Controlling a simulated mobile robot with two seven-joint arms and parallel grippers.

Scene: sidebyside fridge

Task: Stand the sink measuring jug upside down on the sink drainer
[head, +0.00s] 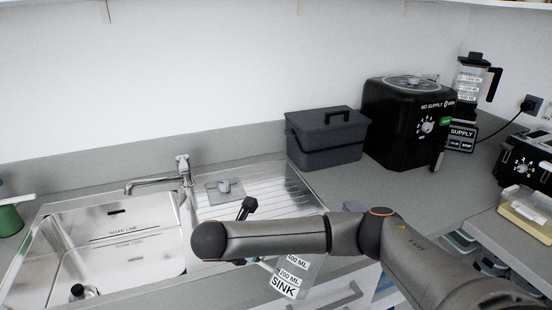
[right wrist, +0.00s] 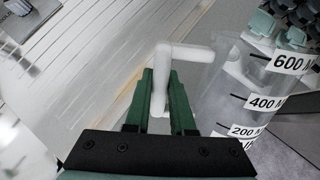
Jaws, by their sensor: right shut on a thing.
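The sink measuring jug (head: 291,276) is clear, with white labels reading 400 ML, 200 ML and SINK. It shows beneath my right forearm, overlapping the counter's front edge, label text right way up and slightly tilted. In the right wrist view the jug (right wrist: 262,95) is at right, its pale handle (right wrist: 190,52) reaching between the green fingers. My right gripper (right wrist: 160,92) is shut on this handle; my forearm hides most of the gripper in the head view. The ribbed steel drainer (head: 285,192) lies beyond my arm, right of the basin. My left gripper is not in view.
The sink basin (head: 110,245) and tap (head: 184,168) are left of the drainer. A small grey item (head: 224,187) sits near the drainer's left end. A dark lidded box (head: 325,138) and black appliance (head: 408,122) stand behind right. The drainer's visible ribs are clear.

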